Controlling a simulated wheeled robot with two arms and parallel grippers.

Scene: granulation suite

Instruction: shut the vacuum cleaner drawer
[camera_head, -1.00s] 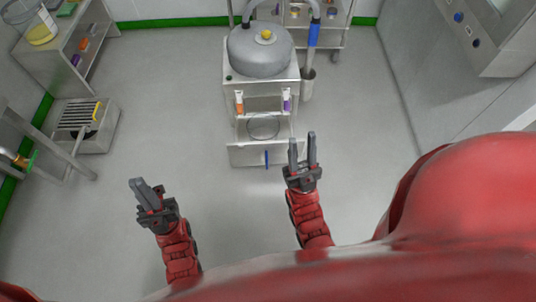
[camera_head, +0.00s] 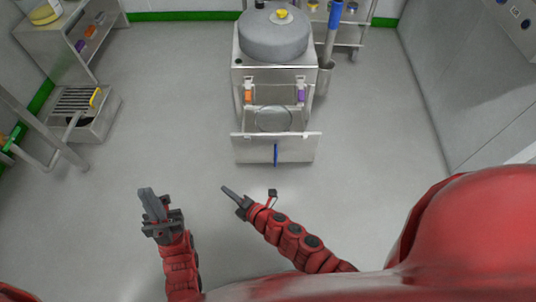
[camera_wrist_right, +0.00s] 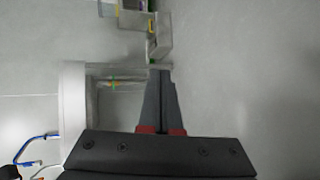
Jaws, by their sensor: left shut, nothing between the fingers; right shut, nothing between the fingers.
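The vacuum cleaner (camera_head: 273,38) stands at the top centre of the head view, a grey round tank on a steel cabinet. Its drawer (camera_head: 250,152) is pulled out toward me, with a blue handle (camera_head: 276,154) on the front and a round clear item (camera_head: 273,119) inside. My right gripper (camera_head: 226,189) is shut and empty, pointing up-left, in front of and left of the drawer front, apart from it. Its closed fingers also show in the right wrist view (camera_wrist_right: 160,80). My left gripper (camera_head: 147,192) is shut and empty, farther left over the floor.
An orange item (camera_head: 248,95) and a purple item (camera_head: 301,95) sit on the cabinet front above the drawer. A low steel unit with a grille (camera_head: 80,100) and a shelf rack (camera_head: 75,35) stand at left. Floor between my grippers and the drawer is clear.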

